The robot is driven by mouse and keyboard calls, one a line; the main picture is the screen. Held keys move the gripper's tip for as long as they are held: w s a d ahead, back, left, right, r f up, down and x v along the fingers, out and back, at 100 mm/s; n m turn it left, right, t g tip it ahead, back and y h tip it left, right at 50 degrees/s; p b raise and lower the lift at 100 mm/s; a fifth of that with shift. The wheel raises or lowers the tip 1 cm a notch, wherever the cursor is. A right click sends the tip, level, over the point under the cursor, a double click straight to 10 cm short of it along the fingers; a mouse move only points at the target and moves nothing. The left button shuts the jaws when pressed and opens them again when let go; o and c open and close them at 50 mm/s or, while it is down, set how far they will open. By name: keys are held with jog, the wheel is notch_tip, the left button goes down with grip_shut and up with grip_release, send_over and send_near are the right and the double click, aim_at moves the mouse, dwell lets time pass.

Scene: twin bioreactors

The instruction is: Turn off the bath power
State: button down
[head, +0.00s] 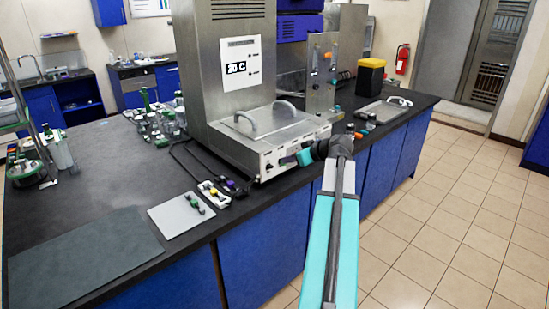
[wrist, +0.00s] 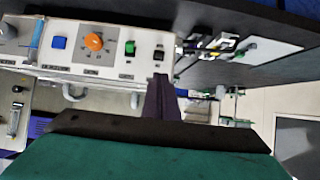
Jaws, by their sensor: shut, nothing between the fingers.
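The bath (head: 275,129) is a steel unit with a lidded top and a white front panel, under a tall housing with a "20 C" display (head: 237,69). In the wrist view its panel (wrist: 110,66) carries a blue button (wrist: 59,42), an orange knob (wrist: 94,42), a green switch (wrist: 130,47) and a black switch (wrist: 158,54). The labels are too small to read. My gripper (wrist: 160,80) is shut and empty, its tip close to the panel edge by the black switch. I cannot tell whether it touches. In the head view my gripper (head: 304,157) partly hides the panel.
Left of the bath on the dark bench (head: 100,190) lie cables, a small white strip (head: 214,194) with coloured parts and a light grey plate (head: 181,214). A second steel unit (head: 322,75) and a yellow-topped black bin (head: 371,76) stand to the right. The tiled floor is clear.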

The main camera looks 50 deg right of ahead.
aim_at(271, 167)
jog(key=shift+d+r, duration=0.1)
jog(key=shift+r, duration=0.2)
jog(key=shift+d, duration=0.1)
jog(key=p+x, duration=0.3)
jog(key=x, duration=0.7)
jog(key=shift+s, duration=0.1)
